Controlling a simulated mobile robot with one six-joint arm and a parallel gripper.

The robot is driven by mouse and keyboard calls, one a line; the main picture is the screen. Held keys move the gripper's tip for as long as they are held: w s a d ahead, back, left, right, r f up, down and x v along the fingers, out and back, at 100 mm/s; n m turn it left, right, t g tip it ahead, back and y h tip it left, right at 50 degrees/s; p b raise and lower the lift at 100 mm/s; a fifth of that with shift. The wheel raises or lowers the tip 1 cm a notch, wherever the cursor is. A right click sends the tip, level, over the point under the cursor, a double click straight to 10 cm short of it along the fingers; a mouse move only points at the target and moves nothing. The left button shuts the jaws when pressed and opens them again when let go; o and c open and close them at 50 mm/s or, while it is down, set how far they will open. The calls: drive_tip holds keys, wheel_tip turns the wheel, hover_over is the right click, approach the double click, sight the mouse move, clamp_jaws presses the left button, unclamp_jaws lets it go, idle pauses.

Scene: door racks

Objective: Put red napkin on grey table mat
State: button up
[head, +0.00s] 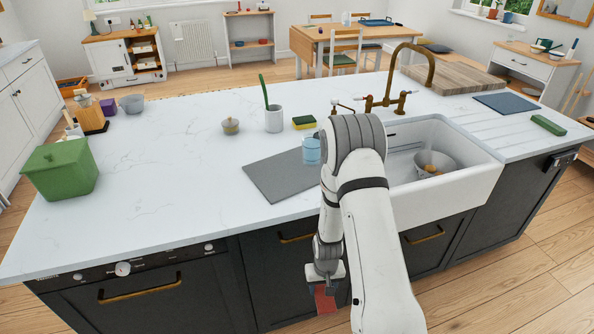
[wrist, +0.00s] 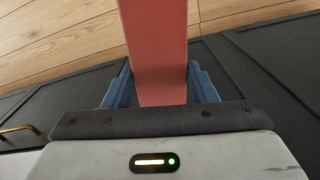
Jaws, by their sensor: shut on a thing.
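The red napkin (wrist: 158,50) is between the blue fingers of my gripper (wrist: 160,88) in the wrist view, and the gripper is shut on it. In the head view the napkin (head: 325,299) hangs below my gripper (head: 324,284), low in front of the dark cabinet fronts and below the counter top. The grey table mat (head: 283,176) lies flat on the white counter, left of the sink. My arm stands over its right side, and a blue cup (head: 311,150) is at its right edge.
A white sink (head: 455,195) with a metal bowl (head: 433,162) is right of my arm. A brass tap (head: 400,85) rises behind it. The counter left of the mat is clear up to a green bin (head: 60,172).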

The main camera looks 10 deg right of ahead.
wheel_tip(320, 180, down, 3)
drive_tip(key=shift+d+r+b, duration=0.1)
drive_tip(key=shift+r+b, duration=0.1)
drive_tip(key=shift+b, duration=0.5)
drive_tip(key=a+r, duration=0.3)
drive_tip(key=r, duration=0.9)
drive_tip(key=a+r+n, duration=0.1)
drive_tip(key=a+r, duration=0.3)
drive_tip(key=r, duration=0.9)
drive_tip(key=a+r+n, duration=0.1)
drive_tip(key=a+r, duration=0.3)
drive_tip(key=r, duration=0.8)
drive_tip(key=shift+w+r+p, duration=0.2)
drive_tip(key=shift+w+p, duration=0.1)
drive_tip(key=shift+p, duration=0.05)
